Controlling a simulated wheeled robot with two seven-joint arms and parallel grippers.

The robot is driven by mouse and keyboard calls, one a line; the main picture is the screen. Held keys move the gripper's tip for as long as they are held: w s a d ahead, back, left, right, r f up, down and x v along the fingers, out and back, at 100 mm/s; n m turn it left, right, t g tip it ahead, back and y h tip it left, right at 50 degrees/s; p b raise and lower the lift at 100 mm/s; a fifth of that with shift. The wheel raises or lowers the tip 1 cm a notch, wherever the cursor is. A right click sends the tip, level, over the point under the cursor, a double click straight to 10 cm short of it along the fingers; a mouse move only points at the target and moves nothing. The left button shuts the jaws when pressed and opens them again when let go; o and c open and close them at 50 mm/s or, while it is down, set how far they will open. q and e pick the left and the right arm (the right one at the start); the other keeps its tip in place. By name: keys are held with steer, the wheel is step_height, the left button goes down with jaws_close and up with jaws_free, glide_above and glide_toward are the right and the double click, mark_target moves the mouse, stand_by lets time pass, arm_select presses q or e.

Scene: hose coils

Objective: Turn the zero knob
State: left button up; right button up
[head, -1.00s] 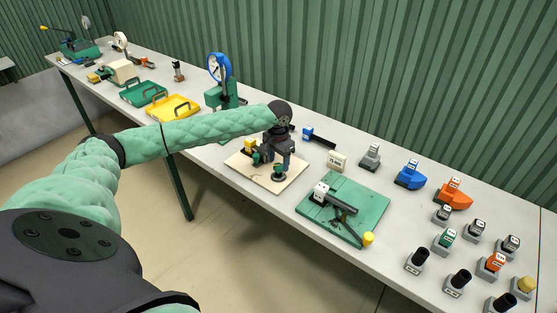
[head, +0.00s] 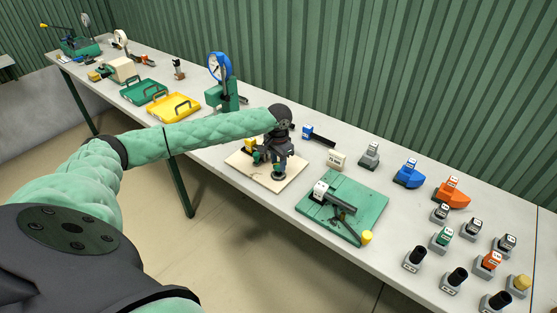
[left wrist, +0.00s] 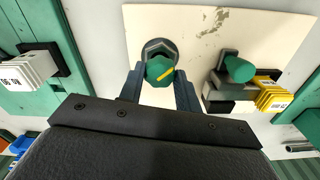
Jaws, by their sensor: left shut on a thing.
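A green knob (left wrist: 160,70) with a yellow stripe on its top stands on a dark hexagonal base on a cream board (left wrist: 200,20). My left gripper (left wrist: 159,84) has one finger on each side of the knob and is shut on it. In the head view the left gripper (head: 272,160) points down over the cream board (head: 292,181) and mostly hides the knob. No readable marking shows on the knob. My right gripper is not in view.
On the same board a second green knob (left wrist: 239,69) stands beside a yellow block (left wrist: 272,95) with a white label. A green board (head: 372,205) with a dark lever lies to the right. A blue dial gauge (head: 219,67) stands behind; several labelled blocks fill the table's right end.

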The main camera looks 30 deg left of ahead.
arm_select(q)
steer(key=shift+m, duration=0.4)
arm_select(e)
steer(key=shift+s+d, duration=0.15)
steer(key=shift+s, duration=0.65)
arm_select(q)
steer(key=shift+r, duration=0.1)
steer(key=o, duration=1)
steer(key=shift+c, duration=0.2)
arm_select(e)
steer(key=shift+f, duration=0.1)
arm_select(q)
steer(key=shift+r, duration=0.3)
step_height(320, 180, up, 6)
steer(key=b, duration=0.2)
steer(key=shift+w+f+b, duration=0.1)
steer(key=shift+f+b, duration=0.05)
steer(key=shift+b, duration=0.25)
steer(key=shift+r, duration=0.7)
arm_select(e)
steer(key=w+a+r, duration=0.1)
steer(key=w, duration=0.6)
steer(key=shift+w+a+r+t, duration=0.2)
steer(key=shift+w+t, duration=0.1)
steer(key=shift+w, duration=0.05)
